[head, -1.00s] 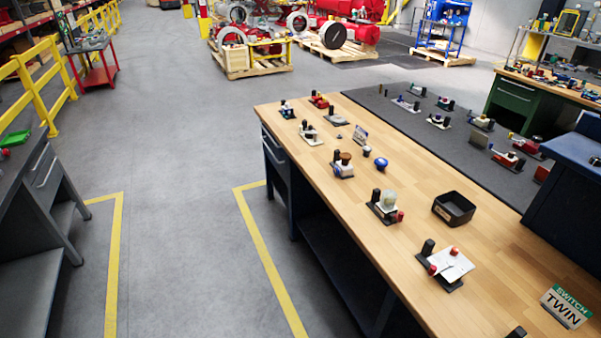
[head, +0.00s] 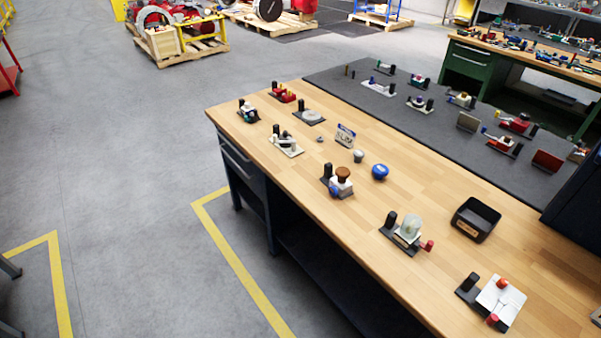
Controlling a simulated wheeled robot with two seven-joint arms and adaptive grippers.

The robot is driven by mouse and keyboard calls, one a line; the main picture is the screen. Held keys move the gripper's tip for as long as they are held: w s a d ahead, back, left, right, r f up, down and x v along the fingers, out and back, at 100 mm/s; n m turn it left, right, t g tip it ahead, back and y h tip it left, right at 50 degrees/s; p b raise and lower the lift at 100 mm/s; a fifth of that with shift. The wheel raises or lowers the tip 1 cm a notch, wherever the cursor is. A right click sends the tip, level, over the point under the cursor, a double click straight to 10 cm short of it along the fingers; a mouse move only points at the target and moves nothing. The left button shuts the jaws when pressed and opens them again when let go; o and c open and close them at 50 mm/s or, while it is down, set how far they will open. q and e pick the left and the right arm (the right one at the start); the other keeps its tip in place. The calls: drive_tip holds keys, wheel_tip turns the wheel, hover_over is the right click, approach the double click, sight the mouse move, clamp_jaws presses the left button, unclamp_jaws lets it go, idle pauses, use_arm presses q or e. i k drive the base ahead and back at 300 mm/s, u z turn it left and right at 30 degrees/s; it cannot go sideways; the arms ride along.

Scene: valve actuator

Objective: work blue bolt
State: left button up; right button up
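A blue round-headed piece (head: 380,172) lies loose on the wooden workbench (head: 400,195), near its middle. Another blue knob (head: 335,190) sits low at the front of a small fixture (head: 342,177) with a brown cap and a black post. I cannot tell which of these blue parts is the blue bolt. A small grey-white round piece (head: 358,156) lies beside the loose blue one. Neither of my grippers is in view.
A black tray (head: 475,220) stands right of a fixture with a clear dome (head: 410,227). A white-plated fixture (head: 498,303) is near the front. A dark mat (head: 400,120) with more fixtures borders the bench. The floor at left is open.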

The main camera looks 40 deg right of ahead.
sight(333, 190)
drive_tip(key=z, duration=0.05)
drive_tip(key=i, duration=4.75)
drive_tip(key=z, duration=4.3)
